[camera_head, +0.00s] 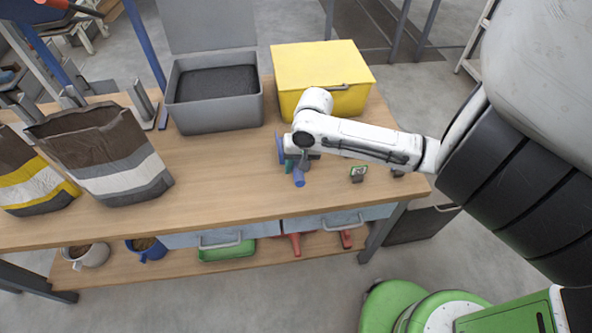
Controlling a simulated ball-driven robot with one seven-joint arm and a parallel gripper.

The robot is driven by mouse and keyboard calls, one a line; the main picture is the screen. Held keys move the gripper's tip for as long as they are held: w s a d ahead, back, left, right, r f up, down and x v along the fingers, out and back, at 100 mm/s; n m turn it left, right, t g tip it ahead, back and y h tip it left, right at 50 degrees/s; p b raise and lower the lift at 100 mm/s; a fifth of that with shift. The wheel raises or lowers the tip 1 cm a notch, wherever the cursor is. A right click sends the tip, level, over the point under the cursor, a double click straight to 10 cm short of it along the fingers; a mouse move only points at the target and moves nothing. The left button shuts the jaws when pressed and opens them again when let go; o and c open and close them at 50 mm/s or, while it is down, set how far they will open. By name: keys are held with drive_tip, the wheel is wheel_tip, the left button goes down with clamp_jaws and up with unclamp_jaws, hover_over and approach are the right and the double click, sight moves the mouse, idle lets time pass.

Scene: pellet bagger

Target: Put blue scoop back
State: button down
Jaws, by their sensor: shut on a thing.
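The blue scoop (299,179) is at my gripper (299,160), over the right part of the wooden table. Its blue handle end points toward the table's front edge, and another blue part (280,150) shows to the left of the gripper. My gripper is shut on the scoop, mostly hidden under my white arm. I cannot tell whether the scoop touches the tabletop.
A grey bin (214,114) of dark pellets stands open behind, beside a closed yellow box (325,65). Brown bags (112,165) stand at the left. The table's middle (225,185) is clear.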

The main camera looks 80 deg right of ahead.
drive_tip(key=shift+d+f, duration=0.1)
drive_tip(key=shift+f, duration=1.5)
drive_tip(key=shift+f, duration=0.1)
drive_tip(key=c, duration=0.8)
unclamp_jaws()
